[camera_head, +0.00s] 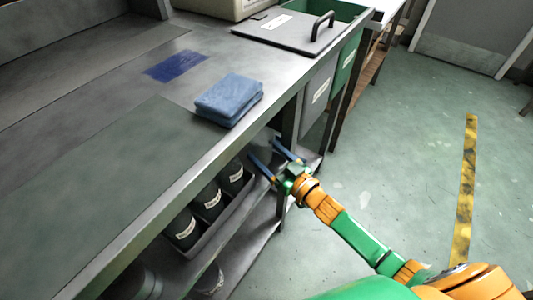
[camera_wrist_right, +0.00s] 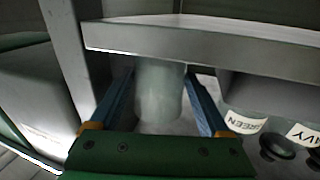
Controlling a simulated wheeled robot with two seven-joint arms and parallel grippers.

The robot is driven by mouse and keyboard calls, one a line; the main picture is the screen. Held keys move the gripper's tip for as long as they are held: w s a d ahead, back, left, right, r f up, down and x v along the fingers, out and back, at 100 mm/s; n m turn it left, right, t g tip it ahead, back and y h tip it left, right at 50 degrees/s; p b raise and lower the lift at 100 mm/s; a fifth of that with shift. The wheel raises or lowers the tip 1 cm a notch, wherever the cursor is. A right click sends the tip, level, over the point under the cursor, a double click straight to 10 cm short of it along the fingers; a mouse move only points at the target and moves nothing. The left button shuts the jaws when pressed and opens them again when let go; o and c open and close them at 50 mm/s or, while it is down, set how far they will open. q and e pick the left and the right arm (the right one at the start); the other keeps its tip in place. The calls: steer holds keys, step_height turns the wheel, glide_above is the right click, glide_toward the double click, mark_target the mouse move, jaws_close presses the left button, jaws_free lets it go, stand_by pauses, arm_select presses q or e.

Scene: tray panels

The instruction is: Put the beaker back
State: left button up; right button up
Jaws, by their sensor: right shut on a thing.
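The beaker (camera_wrist_right: 158,95), pale and translucent grey-green, stands roughly upright between the two blue fingers in the right wrist view. Its top is hidden by the metal bench edge in front of it. My right gripper (camera_head: 263,148) reaches in under the bench top from the right in the head view, at the shelf's right end. It also shows in the right wrist view (camera_wrist_right: 158,82), shut on the beaker. In the head view the beaker is mostly hidden by the gripper and bench, in shadow. My left gripper is not in view.
Dark labelled pots (camera_head: 208,200) stand in a rack on the shelf, left of my gripper. The bench edge (camera_wrist_right: 200,40) is close above. A bench leg (camera_wrist_right: 66,50) stands to the left in the wrist view. A blue cloth (camera_head: 229,97) lies on the bench top.

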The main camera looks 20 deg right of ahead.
steer(key=shift+f, duration=0.25)
steer(key=o, duration=1.2)
steer(key=shift+c, duration=0.2)
